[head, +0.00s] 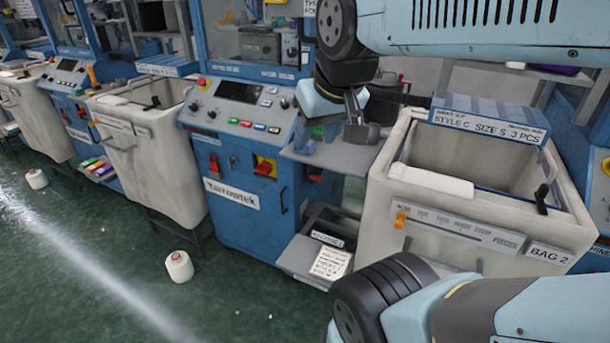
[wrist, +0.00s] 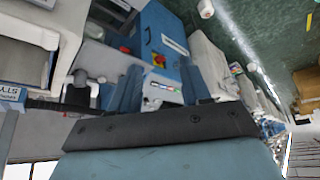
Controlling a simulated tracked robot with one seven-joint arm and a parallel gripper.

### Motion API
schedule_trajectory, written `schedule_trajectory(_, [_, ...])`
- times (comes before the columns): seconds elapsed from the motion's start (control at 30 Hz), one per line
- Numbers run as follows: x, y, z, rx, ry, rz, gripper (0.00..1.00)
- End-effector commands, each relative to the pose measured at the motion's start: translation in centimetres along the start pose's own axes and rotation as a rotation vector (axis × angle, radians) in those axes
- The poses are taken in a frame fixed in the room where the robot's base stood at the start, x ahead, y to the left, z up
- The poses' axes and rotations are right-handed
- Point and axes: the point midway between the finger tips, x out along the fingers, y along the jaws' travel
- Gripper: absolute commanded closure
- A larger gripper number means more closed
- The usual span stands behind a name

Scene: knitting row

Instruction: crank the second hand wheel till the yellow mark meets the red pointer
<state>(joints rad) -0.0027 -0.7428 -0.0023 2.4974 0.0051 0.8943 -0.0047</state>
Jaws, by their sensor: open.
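My gripper (head: 356,122) is over the small grey side shelf at the right of the middle blue machine in the head view. In the wrist view its two fingers (wrist: 160,85) are spread with nothing visibly held between them. I cannot make out a hand wheel with a yellow mark and red pointer in either view; my arm and gripper cover part of the area around the shelf. The middle blue machine (head: 243,229) has a red switch on a yellow plate (head: 265,166), which also shows in the wrist view (wrist: 158,60).
A pale bin labelled BAG 2 (head: 556,253) stands close on the right, with a blue labelled box (head: 490,118) at its back. Another pale bin (head: 160,165) stands left.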

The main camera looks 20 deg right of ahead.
Motion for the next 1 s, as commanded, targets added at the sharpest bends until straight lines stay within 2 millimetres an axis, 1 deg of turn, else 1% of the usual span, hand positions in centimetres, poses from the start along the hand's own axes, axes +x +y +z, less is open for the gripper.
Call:
schedule_trajectory(0.1, [0.9,-0.3,-1.3,-0.005,-0.001,-0.026,0.53])
schedule_trajectory(0.17, [1.7,0.3,-2.3,-0.011,0.000,-0.049,0.53])
schedule_trajectory(0.27, [3.6,0.1,-4.4,-0.013,0.003,-0.086,0.53])
schedule_trajectory(0.3, [4.4,-0.1,-5.4,-0.014,0.006,-0.102,0.53])
schedule_trajectory(0.47, [8.0,-0.8,-8.8,-0.010,0.019,-0.146,0.53])
schedule_trajectory(0.5, [9.0,-1.0,-9.7,-0.007,0.022,-0.154,0.53])
schedule_trajectory(0.67, [13.2,-1.4,-12.6,0.003,0.036,-0.167,0.53])
schedule_trajectory(0.7, [14.3,-1.5,-13.3,0.005,0.040,-0.167,0.53])
schedule_trajectory(0.87, [19.0,-1.7,-15.6,0.015,0.051,-0.151,0.53])
schedule_trajectory(1.0, [23.4,-1.5,-17.1,0.019,0.060,-0.117,0.53])
